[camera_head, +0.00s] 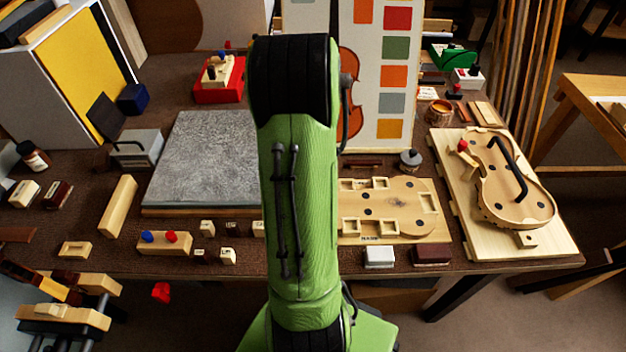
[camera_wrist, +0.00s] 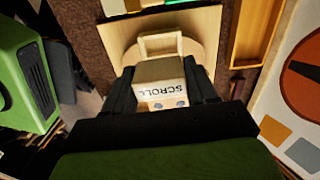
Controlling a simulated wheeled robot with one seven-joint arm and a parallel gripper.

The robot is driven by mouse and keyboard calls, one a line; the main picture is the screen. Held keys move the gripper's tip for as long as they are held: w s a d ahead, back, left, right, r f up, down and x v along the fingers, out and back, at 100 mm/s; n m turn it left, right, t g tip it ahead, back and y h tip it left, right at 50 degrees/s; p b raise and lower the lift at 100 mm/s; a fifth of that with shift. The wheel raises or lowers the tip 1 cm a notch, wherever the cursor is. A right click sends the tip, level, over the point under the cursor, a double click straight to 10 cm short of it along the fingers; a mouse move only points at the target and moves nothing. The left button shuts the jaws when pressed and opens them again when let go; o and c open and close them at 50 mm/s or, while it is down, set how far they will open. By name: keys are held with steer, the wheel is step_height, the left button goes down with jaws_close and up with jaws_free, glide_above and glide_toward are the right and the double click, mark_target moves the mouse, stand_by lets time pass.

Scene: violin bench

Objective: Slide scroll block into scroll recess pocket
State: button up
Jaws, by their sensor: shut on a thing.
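In the wrist view, my gripper (camera_wrist: 161,85) is shut on the pale scroll block (camera_wrist: 160,72), whose face reads SCROLL. The block sits between the two black fingers, with its label toward the camera. Just beyond it, a raised wooden pocket frame (camera_wrist: 146,46) shows on a pale board (camera_wrist: 203,20). I cannot tell whether the block touches the frame or how high it is above the board. In the head view, the board with several framed pockets (camera_head: 405,237) lies on the bench, its left part hidden behind my arm. My gripper and the block are hidden there.
A violin body form (camera_head: 515,215) lies on a board at the right. A grey slab (camera_head: 205,160) lies left of my arm. Small labelled blocks (camera_head: 228,256) and a wooden bar with knobs (camera_head: 165,243) are near the front edge. A white block (camera_head: 379,257) stands before the pocket board.

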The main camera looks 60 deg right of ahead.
steer(key=shift+s+d, duration=0.1)
steer(key=shift+s, duration=0.1)
steer(key=shift+r, duration=0.1)
steer(key=shift+f+b, duration=2.35)
steer(key=shift+f, duration=0.6)
steer(key=shift+f, duration=0.1)
steer(key=shift+f+b, duration=0.3)
steer(key=shift+f, duration=0.05)
steer(key=shift+f, duration=0.3)
steer(key=o, duration=1.1)
